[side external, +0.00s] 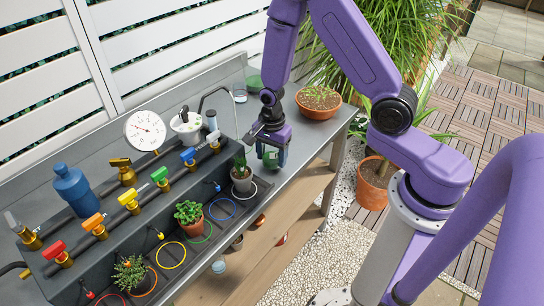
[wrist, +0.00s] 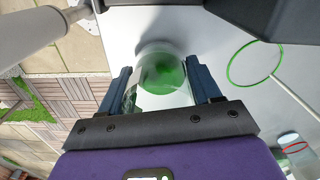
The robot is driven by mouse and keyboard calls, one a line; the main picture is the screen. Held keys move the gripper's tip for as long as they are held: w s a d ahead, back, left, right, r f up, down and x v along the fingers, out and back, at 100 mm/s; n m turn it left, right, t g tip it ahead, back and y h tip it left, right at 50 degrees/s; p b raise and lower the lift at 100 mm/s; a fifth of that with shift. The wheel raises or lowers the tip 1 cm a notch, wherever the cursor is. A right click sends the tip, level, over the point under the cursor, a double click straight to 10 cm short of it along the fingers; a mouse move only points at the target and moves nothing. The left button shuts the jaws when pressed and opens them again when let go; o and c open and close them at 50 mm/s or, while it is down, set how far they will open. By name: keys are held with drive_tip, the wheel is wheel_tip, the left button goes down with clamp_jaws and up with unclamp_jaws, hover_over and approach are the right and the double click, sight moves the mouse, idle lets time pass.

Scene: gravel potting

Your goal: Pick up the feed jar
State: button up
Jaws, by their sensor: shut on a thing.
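The feed jar (side external: 271,160) is a small clear jar with green in it, at the front right part of the grey bench in the side external view. In the wrist view the jar (wrist: 160,72) sits between the two blue fingers. My gripper (wrist: 160,88) is shut on the jar, with one finger on each side. In the side external view my gripper (side external: 271,148) points down over the jar and partly hides it. I cannot tell whether the jar's base touches the bench.
A potted cactus (side external: 241,176) stands just left of the jar, close to my gripper. A terracotta bowl (side external: 318,108) stands behind right. Coloured valves (side external: 132,200) and a white gauge (side external: 145,131) line the bench at left. Potted plants and coloured rings lie along the front.

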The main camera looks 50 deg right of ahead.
drive_tip(key=shift+r, duration=0.7)
drive_tip(key=s+r, duration=1)
drive_tip(key=s, duration=0.3)
drive_tip(key=shift+s+d+r, duration=0.2)
drive_tip(key=shift+s+r, duration=0.05)
drive_tip(key=shift+s, duration=0.1)
idle(1.1)
